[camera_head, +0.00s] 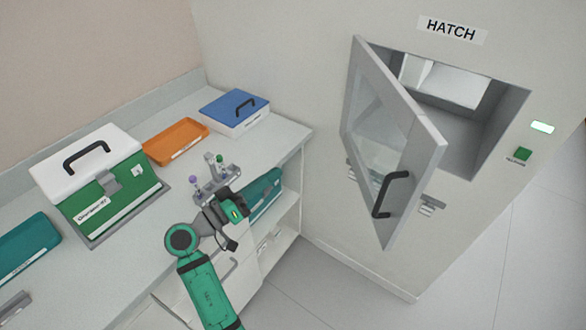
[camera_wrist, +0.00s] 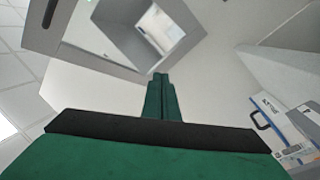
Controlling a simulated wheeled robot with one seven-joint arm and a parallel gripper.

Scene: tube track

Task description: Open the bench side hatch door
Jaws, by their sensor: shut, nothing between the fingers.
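The hatch door (camera_head: 418,160) stands open, swung out from the wall with its left edge at the hinge side. Its black handle (camera_head: 390,195) is on the outer face near the free edge. The hatch opening (camera_head: 455,110) behind it is uncovered and looks empty. My gripper (camera_head: 238,208) is over the bench front, left of the door and well apart from it. In the wrist view the green fingers (camera_wrist: 161,82) are together and hold nothing. The door frame (camera_wrist: 75,38) and part of the handle (camera_wrist: 50,13) show at the upper left there.
A tube rack (camera_head: 207,188) with a few tubes stands on the bench close by my gripper. A green box with white lid (camera_head: 110,190), an orange tray (camera_head: 175,141) and a blue-lidded box (camera_head: 235,112) are on the bench. A green button (camera_head: 522,153) is right of the hatch. The floor is clear.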

